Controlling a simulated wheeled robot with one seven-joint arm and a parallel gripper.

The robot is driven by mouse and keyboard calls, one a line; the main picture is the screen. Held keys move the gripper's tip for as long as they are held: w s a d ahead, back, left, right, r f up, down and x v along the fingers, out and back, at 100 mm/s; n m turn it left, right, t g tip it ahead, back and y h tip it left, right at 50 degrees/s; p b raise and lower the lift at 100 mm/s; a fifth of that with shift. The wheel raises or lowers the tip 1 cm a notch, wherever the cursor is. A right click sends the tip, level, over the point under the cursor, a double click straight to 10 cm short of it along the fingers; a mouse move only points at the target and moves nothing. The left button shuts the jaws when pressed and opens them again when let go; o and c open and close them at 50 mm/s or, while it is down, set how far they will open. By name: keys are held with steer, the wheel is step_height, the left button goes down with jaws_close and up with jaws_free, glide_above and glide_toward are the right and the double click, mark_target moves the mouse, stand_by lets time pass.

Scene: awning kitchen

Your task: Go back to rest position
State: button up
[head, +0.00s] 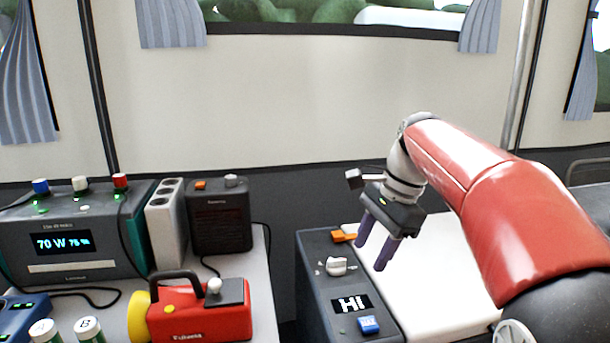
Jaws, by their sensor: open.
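My gripper (374,256) hangs from the red arm at the right of the head view, with its two purple fingers pointing down. The fingers are apart, and nothing shows between them. It is over the boundary between a dark control panel (312,262) and a white surface (440,270).
On the left table (262,285) stand a red flashlight (190,312) with a yellow head, a dark box (220,225), a white power strip (166,225) and a power unit (70,245). Two batteries (88,330) stand in front. A gap separates the table from the panel.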

steer(key=s+f+n+t, duration=0.1)
steer(key=s+n, duration=0.1)
steer(key=s, duration=0.1)
steer(key=s+f+n+h, duration=0.1)
steer(key=s+n, duration=0.1)
steer(key=s, duration=0.2)
steer(key=s+d+f+n+t+h, duration=0.1)
steer(key=s+n, duration=0.1)
steer(key=s, duration=0.2)
steer(key=shift+d+f+t, duration=0.1)
steer(key=shift+f+t, duration=0.15)
steer(key=shift+t, duration=0.05)
steer(key=s+d+f+n+t+h, duration=0.1)
steer(key=s+d+f+n+t, duration=0.1)
steer(key=s+f+n, duration=0.5)
steer(key=shift+s+f+t, duration=0.4)
steer(key=shift+s+f, duration=0.3)
steer(key=shift+s, duration=0.55)
